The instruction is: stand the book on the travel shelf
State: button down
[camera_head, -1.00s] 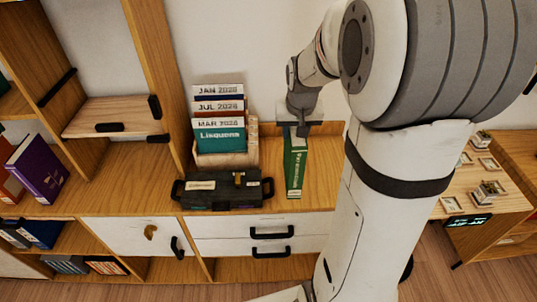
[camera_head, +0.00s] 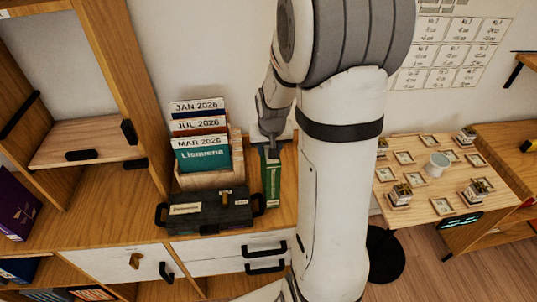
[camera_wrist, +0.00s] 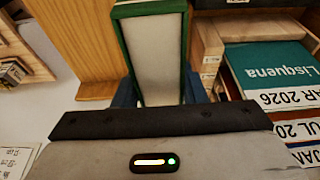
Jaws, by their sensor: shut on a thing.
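The green book (camera_head: 272,182) is upright at the right end of the wooden cabinet top (camera_head: 146,222), right of a dark case. My gripper (camera_head: 271,152) is shut on its upper end from above. In the wrist view, the book's pale page edge (camera_wrist: 155,55) and green covers sit between my two blue-grey fingers. I cannot tell whether the book's lower end touches the cabinet top. No shelf label reading travel is legible.
The dark case (camera_head: 209,211) with handles stands beside the book. Behind it is a wooden box of dated files (camera_head: 203,150). An open bookcase (camera_head: 136,100) stands at left. At right, a low table (camera_head: 424,188) holds small frames, plants and a white mug (camera_head: 437,163).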

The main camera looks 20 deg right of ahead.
jog(key=shift+f, duration=1.4)
jog(key=shift+s, duration=0.1)
jog(key=shift+d+f, duration=0.1)
jog(key=shift+f, duration=0.05)
jog(key=c, duration=0.9)
grip_release()
